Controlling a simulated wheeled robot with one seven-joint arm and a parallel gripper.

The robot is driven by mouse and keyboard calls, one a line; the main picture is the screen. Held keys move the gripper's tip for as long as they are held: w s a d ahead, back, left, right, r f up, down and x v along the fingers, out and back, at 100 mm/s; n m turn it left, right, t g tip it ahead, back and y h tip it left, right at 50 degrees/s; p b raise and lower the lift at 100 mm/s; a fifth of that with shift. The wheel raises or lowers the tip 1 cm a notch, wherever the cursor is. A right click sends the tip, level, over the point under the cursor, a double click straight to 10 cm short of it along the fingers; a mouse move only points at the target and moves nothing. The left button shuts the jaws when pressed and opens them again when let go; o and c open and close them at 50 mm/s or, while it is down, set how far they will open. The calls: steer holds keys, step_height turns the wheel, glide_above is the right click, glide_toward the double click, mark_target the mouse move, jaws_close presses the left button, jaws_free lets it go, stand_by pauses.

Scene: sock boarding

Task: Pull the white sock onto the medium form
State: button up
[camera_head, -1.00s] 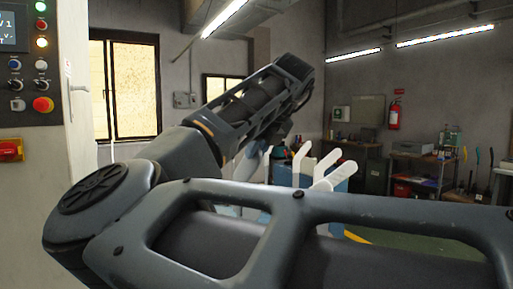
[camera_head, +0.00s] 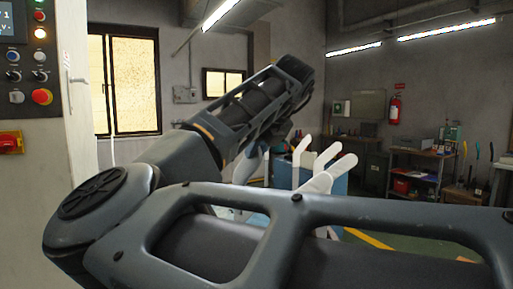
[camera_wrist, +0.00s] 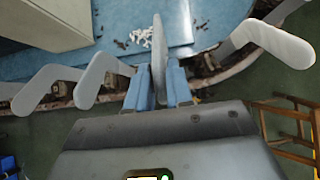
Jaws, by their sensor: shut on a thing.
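My gripper (camera_wrist: 158,86) has blue fingers shut on a thin pale grey-white thing (camera_wrist: 158,50), seen edge-on, which looks like the white sock. I cannot tell whether a form is inside it. Two pale angled forms, one at the far left (camera_wrist: 45,84) and one nearer my fingers (camera_wrist: 100,76), stand left of my gripper. Another form (camera_wrist: 280,40) at the right has a whiter, rounded end. In the head view several white forms (camera_head: 322,172) show beyond my arm, which hides most of my gripper. I cannot tell which form is medium.
A curved brown rail (camera_wrist: 215,72) edges a blue surface (camera_wrist: 120,60), with white scraps (camera_wrist: 70,38) on it. A wooden stool (camera_wrist: 290,125) stands at the lower right. A control cabinet (camera_head: 50,190) is close at the left. Shelves (camera_head: 420,180) stand against the far wall.

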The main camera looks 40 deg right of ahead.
mark_target(257, 191)
steer(key=shift+f+b, duration=2.45)
steer(key=shift+f, duration=3.25)
steer(key=o, duration=0.9)
steer(key=v, duration=0.8)
steer(key=shift+f, duration=0.15)
